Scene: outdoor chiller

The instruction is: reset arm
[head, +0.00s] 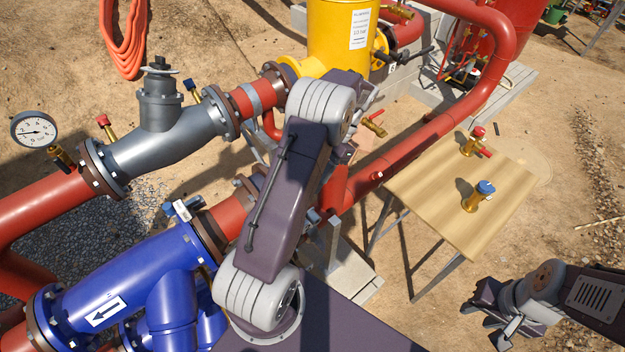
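My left arm (285,200) rises through the middle of the head view, bent at a large grey joint near the yellow housing. Its gripper is mostly hidden behind that joint; only small grey parts show at its right edge, close to a brass valve with a red handle (375,123). I cannot tell whether they touch. My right gripper (493,312) is at the lower right, over bare ground beyond the table's front edge. Its fingers look apart, with nothing visible between them.
A wooden table (430,195) holds a red-handled brass valve (470,145) and a blue-capped brass valve (477,197). Red pipes (480,85), a grey valve body (165,145), a blue strainer (130,285) and a yellow housing (335,35) crowd the left and back. Ground around my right gripper is clear.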

